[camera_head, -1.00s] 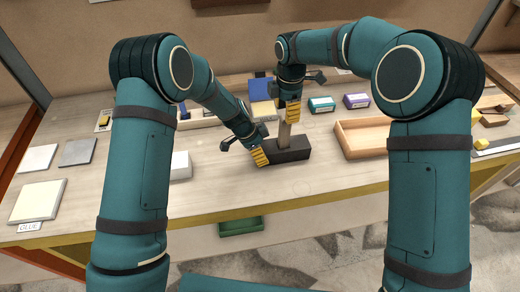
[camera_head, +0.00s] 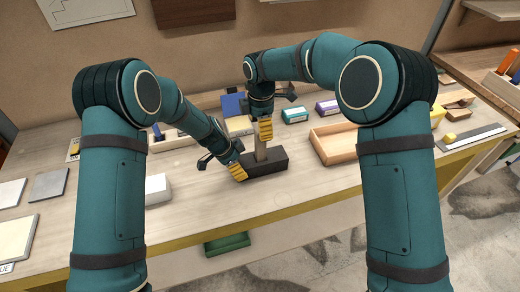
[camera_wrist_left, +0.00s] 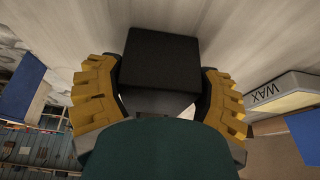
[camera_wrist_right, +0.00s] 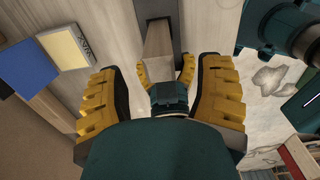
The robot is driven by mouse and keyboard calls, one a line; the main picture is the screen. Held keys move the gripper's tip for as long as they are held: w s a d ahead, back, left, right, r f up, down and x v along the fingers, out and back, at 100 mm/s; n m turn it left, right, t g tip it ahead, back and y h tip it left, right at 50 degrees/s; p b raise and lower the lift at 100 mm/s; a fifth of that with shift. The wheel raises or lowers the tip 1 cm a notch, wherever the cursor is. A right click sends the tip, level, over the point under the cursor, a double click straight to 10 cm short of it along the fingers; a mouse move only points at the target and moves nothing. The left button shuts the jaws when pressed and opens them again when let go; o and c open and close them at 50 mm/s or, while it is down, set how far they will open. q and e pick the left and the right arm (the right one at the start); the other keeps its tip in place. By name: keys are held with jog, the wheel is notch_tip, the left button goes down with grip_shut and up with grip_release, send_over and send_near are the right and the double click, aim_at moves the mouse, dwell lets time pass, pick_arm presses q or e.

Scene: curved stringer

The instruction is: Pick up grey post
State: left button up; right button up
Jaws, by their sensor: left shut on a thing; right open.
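The grey post (camera_head: 261,148) stands upright out of a long dark base block (camera_head: 275,163) on the bench. The post looks pale grey-brown, and it also shows in the right wrist view (camera_wrist_right: 158,55). My left gripper (camera_head: 238,172) is shut on the left end of the dark base, which shows between its fingers in the left wrist view (camera_wrist_left: 160,62). My right gripper (camera_head: 265,130) is open and points down at the post's upper part. Its fingers (camera_wrist_right: 160,98) hide the post's top in the head view; I cannot tell whether they touch it.
A wooden tray (camera_head: 335,157) lies right of the base. Teal (camera_head: 295,115) and purple (camera_head: 327,108) boxes stand behind it. A white block (camera_head: 158,189) lies left of my left gripper. Flat tiles (camera_head: 48,184) lie farther left. The bench in front of the base is clear.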

aim_at(260, 150)
notch_tip(260, 150, down, 6)
dwell(0.5)
jog(key=shift+d+f, duration=0.1)
grip_shut()
